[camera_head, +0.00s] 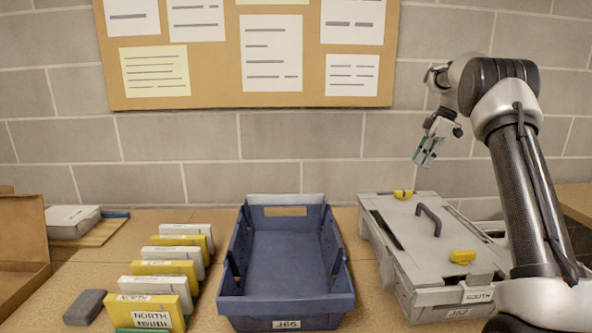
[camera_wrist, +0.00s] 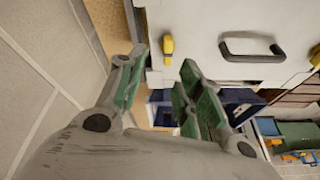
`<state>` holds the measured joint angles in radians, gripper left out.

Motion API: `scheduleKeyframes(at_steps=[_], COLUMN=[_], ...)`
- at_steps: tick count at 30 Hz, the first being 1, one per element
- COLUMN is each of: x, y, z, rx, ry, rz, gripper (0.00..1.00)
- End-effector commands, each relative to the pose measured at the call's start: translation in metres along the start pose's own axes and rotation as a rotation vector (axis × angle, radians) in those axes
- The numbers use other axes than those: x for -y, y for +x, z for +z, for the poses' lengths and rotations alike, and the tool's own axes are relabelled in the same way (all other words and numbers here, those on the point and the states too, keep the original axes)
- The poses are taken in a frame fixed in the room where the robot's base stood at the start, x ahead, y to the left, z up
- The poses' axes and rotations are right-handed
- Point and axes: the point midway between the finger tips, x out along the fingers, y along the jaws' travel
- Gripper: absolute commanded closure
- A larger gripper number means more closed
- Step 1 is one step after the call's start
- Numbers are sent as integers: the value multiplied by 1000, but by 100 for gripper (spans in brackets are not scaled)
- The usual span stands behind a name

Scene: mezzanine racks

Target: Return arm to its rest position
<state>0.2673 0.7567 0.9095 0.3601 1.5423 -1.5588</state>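My arm (camera_head: 528,170) rises at the right of the head view and bends at a raised elbow, with its forearm pointing left. My gripper (camera_head: 424,158) hangs in the air above the back of a grey lidded case (camera_head: 405,225), apart from it. In the wrist view, the green-padded fingers of my gripper (camera_wrist: 160,68) stand apart with nothing held between them. The case's light lid (camera_wrist: 205,20), with a dark handle (camera_wrist: 252,47) and a yellow latch (camera_wrist: 168,45), lies beyond the fingertips.
An empty blue bin (camera_head: 285,312) labelled J65 stands left of the case. Yellow and white boxes (camera_head: 165,285), a dark grey block (camera_head: 85,307) and an open cardboard box (camera_head: 22,255) are farther left. A pinboard (camera_head: 215,75) hangs on the block wall behind.

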Motion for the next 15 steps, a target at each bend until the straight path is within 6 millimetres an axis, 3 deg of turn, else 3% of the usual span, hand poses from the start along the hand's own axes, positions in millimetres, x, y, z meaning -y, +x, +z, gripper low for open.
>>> scheduleKeyframes(at_steps=[3, 6, 11, 15], x=[9, 30, 86, 150], y=[35, 45, 37, 20], z=[23, 36, 40, 37], rx=[40, 82, 145, 177], ry=[277, 507, 836, 1059], rz=[-25, -18, 38, 118], gripper=[64, 64, 64, 64])
